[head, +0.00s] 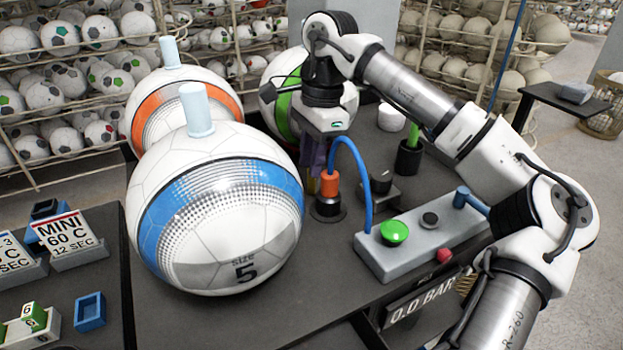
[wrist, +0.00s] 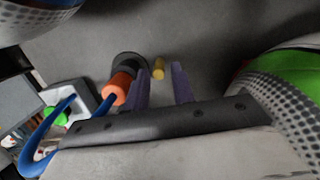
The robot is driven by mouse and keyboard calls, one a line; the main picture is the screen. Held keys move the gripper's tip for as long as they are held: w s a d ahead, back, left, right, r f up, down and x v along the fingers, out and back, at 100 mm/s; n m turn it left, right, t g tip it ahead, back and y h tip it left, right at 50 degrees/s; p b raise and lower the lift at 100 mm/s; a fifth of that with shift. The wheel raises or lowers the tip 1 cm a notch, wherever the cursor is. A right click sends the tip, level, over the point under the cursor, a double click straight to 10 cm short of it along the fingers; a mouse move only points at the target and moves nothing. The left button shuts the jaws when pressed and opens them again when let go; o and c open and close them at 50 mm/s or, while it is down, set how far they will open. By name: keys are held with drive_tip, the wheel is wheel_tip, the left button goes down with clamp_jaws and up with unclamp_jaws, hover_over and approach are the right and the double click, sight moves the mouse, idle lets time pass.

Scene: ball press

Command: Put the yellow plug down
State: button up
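The yellow plug (wrist: 158,68) is a small yellow cylinder in the wrist view, seen between the purple fingers near their tips, closer to the left finger. It looks to be on or near the dark table top; its height is hard to judge. My gripper (wrist: 161,80) has its fingers apart, with a clear gap between the plug and the right finger.
An orange plug (head: 329,184) with a blue hose stands in a dark round base close to my gripper. A grey control box (head: 420,235) with a green button (head: 394,232) is at the front right. Orange-banded (head: 160,105) and green-banded balls (head: 268,92) stand nearby.

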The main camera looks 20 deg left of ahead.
sight(311, 194)
drive_tip(key=f, duration=0.2)
drive_tip(key=f+p, duration=0.1)
drive_tip(key=f, duration=0.1)
drive_tip(key=shift+s+a+f, duration=0.1)
drive_tip(key=shift+s+f, duration=0.1)
drive_tip(key=shift+c, duration=0.4)
clamp_jaws()
